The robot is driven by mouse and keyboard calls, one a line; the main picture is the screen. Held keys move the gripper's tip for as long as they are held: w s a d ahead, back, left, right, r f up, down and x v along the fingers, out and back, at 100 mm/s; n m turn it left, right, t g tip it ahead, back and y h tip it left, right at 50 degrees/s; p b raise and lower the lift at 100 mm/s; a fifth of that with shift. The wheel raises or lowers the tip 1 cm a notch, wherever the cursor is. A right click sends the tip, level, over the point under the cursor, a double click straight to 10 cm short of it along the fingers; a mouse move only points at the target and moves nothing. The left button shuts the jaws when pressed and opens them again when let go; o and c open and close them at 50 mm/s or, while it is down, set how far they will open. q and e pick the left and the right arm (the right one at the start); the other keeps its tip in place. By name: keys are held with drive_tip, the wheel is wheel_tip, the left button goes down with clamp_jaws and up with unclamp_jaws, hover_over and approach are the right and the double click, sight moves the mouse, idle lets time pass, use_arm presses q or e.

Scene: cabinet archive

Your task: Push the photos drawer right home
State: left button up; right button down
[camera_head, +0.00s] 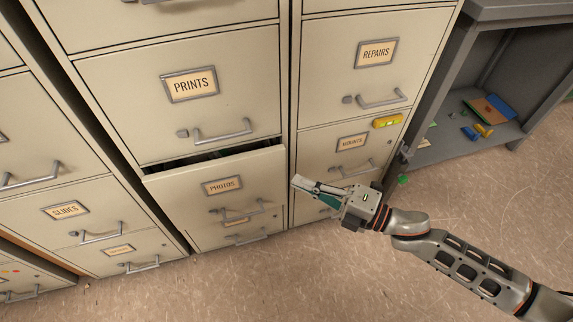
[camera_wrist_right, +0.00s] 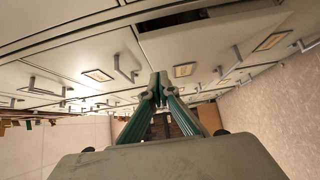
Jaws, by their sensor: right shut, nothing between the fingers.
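The photos drawer (camera_head: 222,196) is the beige front labelled PHOTOS below the PRINTS drawer. It stands partly out of its cabinet, with a dark gap along its top edge where some contents show. Its bar handle (camera_head: 233,209) is on the lower part of its front. My right gripper (camera_head: 297,183) is just right of the drawer's right edge, in front of the MOUNTS column. In the right wrist view its two fingers (camera_wrist_right: 158,82) meet at the tips, shut and empty. I cannot tell if it touches the drawer. My left gripper is not in view.
The PRINTS drawer (camera_head: 180,90) above and the SLIDES drawer (camera_head: 70,208) at the left look closed. A grey shelf unit (camera_head: 460,150) holds small coloured items. The floor (camera_head: 300,290) in front is clear.

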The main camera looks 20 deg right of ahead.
sight(272, 160)
drive_tip(key=w, duration=0.2)
drive_tip(key=w+a, duration=0.1)
drive_tip(key=w+a+b, duration=0.1)
drive_tip(key=w, duration=0.1)
drive_tip(key=shift+w+f, duration=0.15)
drive_tip(key=shift+w, duration=0.2)
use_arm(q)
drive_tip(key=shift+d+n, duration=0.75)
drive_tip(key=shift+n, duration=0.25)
use_arm(e)
drive_tip(key=shift+w, duration=0.25)
